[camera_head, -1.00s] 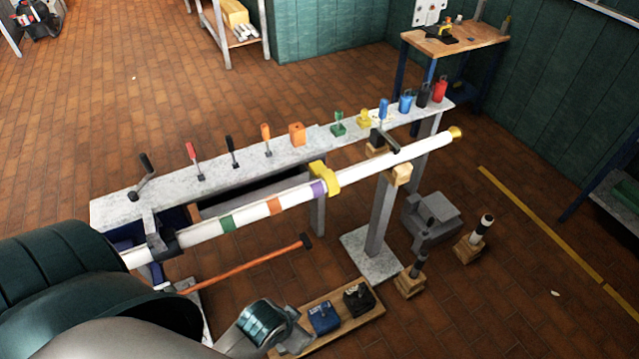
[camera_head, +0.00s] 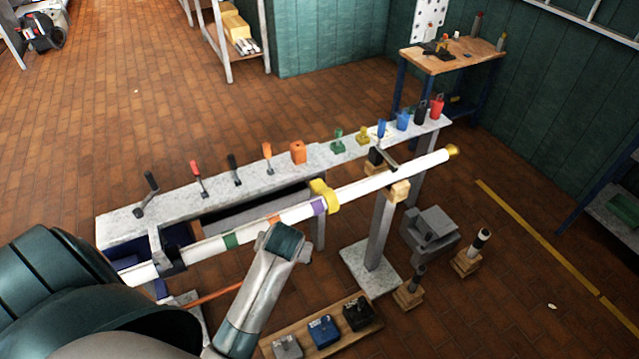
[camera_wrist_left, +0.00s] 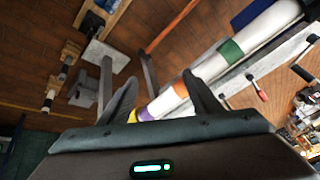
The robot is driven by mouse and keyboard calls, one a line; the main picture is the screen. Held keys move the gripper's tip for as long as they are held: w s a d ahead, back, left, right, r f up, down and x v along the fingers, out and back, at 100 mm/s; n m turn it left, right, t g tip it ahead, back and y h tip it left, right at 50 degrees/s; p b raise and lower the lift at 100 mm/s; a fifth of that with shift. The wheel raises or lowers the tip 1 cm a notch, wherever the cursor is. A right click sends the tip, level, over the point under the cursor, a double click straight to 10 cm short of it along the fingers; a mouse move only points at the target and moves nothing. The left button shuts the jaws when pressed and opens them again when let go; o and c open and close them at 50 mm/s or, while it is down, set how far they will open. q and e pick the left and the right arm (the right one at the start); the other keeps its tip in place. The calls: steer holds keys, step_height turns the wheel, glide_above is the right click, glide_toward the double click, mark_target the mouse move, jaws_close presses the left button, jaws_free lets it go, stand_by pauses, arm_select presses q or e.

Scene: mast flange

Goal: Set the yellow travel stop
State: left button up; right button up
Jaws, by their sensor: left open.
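The yellow travel stop (camera_head: 325,197) is a yellow collar around the white mast (camera_head: 405,177), just right of the purple band (camera_head: 318,207). In the left wrist view a sliver of the yellow stop (camera_wrist_left: 132,116) shows beside the purple band, partly hidden by my gripper. My left gripper (camera_wrist_left: 160,78) is open and empty, its two fingers spread in front of the mast near the orange band (camera_wrist_left: 181,89). In the head view my left arm's end covers part of the mast left of the stop, and the fingers are hidden there. My right gripper is not in view.
A grey shelf (camera_head: 210,196) behind the mast carries several coloured handles and blocks. A grey post (camera_head: 380,235) supports the mast near its yellow tip. A wooden board (camera_head: 273,348) with several small blocks lies below. Dark-handled tools on wooden blocks (camera_head: 467,262) stand at right.

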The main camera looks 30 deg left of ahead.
arm_select(q)
steer(key=w+a+r+n+y, duration=0.1)
steer(key=w+a+n, duration=0.3)
steer(key=w, duration=0.7)
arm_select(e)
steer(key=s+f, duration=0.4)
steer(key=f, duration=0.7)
arm_select(q)
steer(key=w+r+n, duration=0.2)
steer(key=w+r, duration=0.1)
steer(key=w, duration=0.6)
steer(key=w+d+r+n+g+h, duration=0.1)
steer(key=w+r, duration=0.3)
steer(key=w, duration=0.4)
steer(key=shift+w+d+r+n+g, duration=0.15)
steer(key=shift+w+r+n+g, duration=0.15)
steer(key=shift+w+n, duration=0.1)
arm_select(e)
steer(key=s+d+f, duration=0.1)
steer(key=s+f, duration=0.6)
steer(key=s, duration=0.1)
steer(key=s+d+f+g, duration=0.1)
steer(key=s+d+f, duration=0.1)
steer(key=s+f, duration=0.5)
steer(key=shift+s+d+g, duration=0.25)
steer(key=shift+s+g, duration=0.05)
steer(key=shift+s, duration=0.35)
